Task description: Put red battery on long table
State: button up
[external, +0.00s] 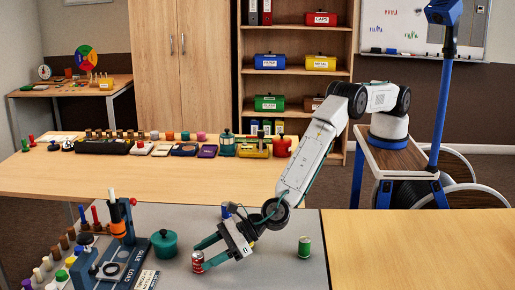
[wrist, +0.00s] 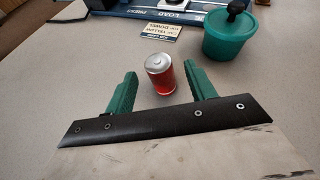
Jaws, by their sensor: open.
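The red battery (external: 197,262) is a small red cylinder with a silver top, standing upright on the grey table surface. It also shows in the wrist view (wrist: 160,76), between and a little beyond the green fingertips. My gripper (external: 201,256) is open and low over the grey surface, its two green fingers pointing at the battery from either side. In the wrist view my gripper (wrist: 160,82) holds nothing, and a gap shows between the battery and the left finger. A long wooden table (external: 110,181) stands behind the grey surface.
A green battery (external: 304,247) stands right of my gripper. A teal lidded pot (external: 164,244) and a blue press (external: 120,255) stand left of the red battery. A row of items lines the wooden table's far side; its near part is clear.

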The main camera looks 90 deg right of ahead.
jog(key=shift+w+a+f, duration=0.1)
jog(key=shift+w, duration=0.15)
grip_shut()
